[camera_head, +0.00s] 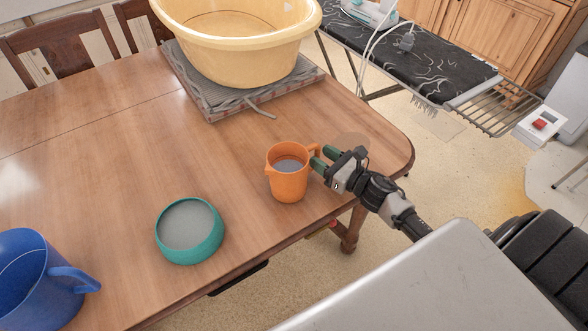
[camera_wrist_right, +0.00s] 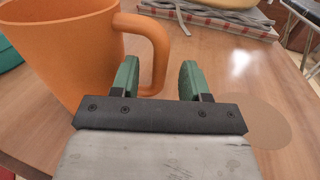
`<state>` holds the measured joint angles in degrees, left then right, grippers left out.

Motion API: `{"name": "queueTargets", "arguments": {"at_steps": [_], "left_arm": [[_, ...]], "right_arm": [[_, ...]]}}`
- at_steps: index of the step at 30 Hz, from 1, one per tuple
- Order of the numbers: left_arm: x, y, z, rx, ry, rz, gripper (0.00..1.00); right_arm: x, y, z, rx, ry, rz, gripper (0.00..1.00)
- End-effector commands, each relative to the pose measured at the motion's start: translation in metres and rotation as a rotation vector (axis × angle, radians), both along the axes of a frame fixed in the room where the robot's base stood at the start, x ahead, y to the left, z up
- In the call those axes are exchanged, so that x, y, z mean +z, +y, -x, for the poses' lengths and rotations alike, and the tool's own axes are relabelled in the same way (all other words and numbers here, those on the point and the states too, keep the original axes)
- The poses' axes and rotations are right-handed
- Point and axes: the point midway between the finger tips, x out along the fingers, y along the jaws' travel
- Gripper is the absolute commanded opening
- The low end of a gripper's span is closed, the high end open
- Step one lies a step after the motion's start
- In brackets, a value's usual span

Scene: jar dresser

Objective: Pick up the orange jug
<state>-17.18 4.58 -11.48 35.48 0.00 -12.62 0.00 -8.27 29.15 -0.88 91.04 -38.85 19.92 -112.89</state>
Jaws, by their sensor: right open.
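The orange jug (camera_head: 288,180) stands upright on the wooden table near its front right edge, with its handle (camera_head: 315,152) toward my right gripper. My right gripper (camera_head: 321,157) is open at the jug's handle side. In the right wrist view the jug (camera_wrist_right: 70,45) fills the upper left. Its handle (camera_wrist_right: 158,55) lies between the two green fingertips of my gripper (camera_wrist_right: 157,78), close to the left finger. Whether a finger touches the handle I cannot tell. My left gripper is not in view.
A teal bowl (camera_head: 218,245) and a blue jug (camera_head: 35,285) stand on the wooden table (camera_head: 110,160) to the left. An ironing board (camera_head: 430,65) stands behind to the right.

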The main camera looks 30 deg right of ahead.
Motion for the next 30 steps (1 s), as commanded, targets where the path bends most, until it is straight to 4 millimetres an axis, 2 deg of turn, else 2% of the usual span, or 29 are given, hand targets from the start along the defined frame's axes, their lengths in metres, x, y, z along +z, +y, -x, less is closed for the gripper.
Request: {"name": "queueTargets", "arguments": {"at_steps": [4, 12, 13, 21, 22, 30], "left_arm": [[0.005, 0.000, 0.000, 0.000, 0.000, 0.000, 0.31], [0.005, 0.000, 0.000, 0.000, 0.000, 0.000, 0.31], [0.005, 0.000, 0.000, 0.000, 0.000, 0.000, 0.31], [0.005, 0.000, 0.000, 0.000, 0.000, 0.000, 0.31], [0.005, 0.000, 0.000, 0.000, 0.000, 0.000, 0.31], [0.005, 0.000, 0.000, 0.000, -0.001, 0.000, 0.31]], "right_arm": [[0.001, 0.006, -0.017, -0.001, -0.001, 0.000, 0.46], [0.000, 0.008, -0.020, 0.000, 0.000, -0.001, 0.46], [0.000, 0.008, -0.020, 0.000, 0.000, -0.001, 0.44], [0.000, 0.008, -0.020, 0.000, 0.000, -0.001, 0.03], [0.000, 0.008, -0.020, 0.000, 0.000, -0.001, 0.00], [0.002, 0.008, -0.021, 0.001, -0.003, -0.003, 0.00]]}}
